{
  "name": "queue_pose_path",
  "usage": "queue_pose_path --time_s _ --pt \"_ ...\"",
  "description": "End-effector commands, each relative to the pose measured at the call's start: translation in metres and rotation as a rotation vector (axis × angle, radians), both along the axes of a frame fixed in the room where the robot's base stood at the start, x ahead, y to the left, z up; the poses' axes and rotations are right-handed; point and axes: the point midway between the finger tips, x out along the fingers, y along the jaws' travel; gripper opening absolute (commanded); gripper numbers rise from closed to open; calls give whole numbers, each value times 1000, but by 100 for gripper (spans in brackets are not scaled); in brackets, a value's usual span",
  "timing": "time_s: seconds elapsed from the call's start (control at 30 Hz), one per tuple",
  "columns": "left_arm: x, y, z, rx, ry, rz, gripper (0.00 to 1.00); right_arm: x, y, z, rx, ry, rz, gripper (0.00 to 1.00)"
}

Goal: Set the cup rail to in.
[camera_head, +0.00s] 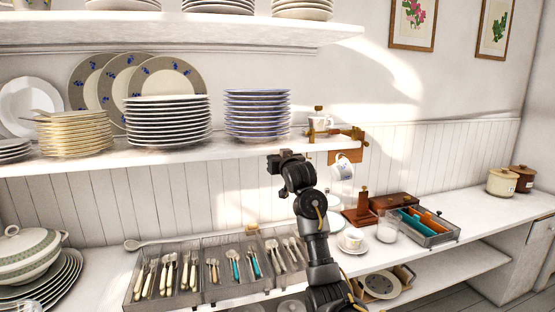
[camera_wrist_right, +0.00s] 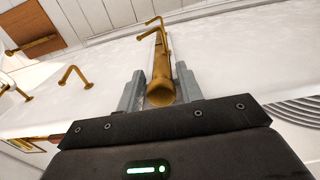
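The cup rail is brass. In the right wrist view a brass rod (camera_wrist_right: 160,72) with a round end and an upturned hook runs between the two finger plates of my right gripper (camera_wrist_right: 159,80). The fingers stand close on both sides of it; I cannot tell whether they touch it. In the head view brass parts of the rail (camera_head: 352,133) show at the shelf's right end, above a wooden plate (camera_head: 346,156) and a hanging cup (camera_head: 343,171). My right gripper (camera_head: 280,160) is dark, left of these parts; its fingers are hidden. My left gripper is not in view.
The shelf (camera_head: 190,148) carries plate stacks (camera_head: 168,122) and another cup (camera_head: 320,123). Below, the counter holds cutlery trays (camera_head: 205,292), a cup on a saucer (camera_head: 352,240), a glass (camera_head: 388,226) and a wooden stand (camera_head: 361,212).

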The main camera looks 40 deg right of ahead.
Motion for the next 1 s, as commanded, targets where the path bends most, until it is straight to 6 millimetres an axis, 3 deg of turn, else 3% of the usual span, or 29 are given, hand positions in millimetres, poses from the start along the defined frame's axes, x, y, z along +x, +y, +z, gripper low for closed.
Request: queue_pose_path --time_s 0.47,0.83,1.0 --pt "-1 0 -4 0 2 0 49 -6 7 -4 1 4 5 46" --pt "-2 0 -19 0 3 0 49 -72 41 -4 4 0 2 46" --pt "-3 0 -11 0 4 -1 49 -86 49 0 4 0 6 46"
